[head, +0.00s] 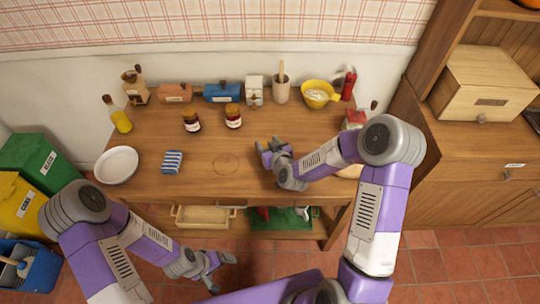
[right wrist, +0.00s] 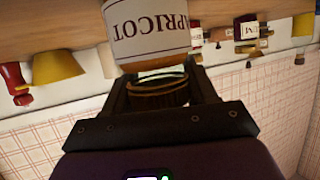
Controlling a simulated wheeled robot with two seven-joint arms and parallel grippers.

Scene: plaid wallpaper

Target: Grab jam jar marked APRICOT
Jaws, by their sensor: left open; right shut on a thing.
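My right gripper (head: 268,150) is above the table's right-centre and is shut on the apricot jam jar. In the right wrist view the jar (right wrist: 150,38) appears upside down, its white label reading APRICOT, with its lid end between the fingers of the gripper (right wrist: 163,92). In the head view the jar is hidden by the gripper. I cannot tell whether its base touches the table. Two other dark jars with pale labels, a left one (head: 192,122) and a right one (head: 233,116), stand on the table. My left gripper (head: 222,268) is open and empty, low in front of the table.
The wooden table (head: 210,185) holds a white bowl (head: 117,165), a striped cloth (head: 172,161) and an oil bottle (head: 118,115). Along the back are canisters, a utensil crock (head: 281,88) and a yellow bowl (head: 319,94). A ring mark (head: 226,163) lies on clear tabletop.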

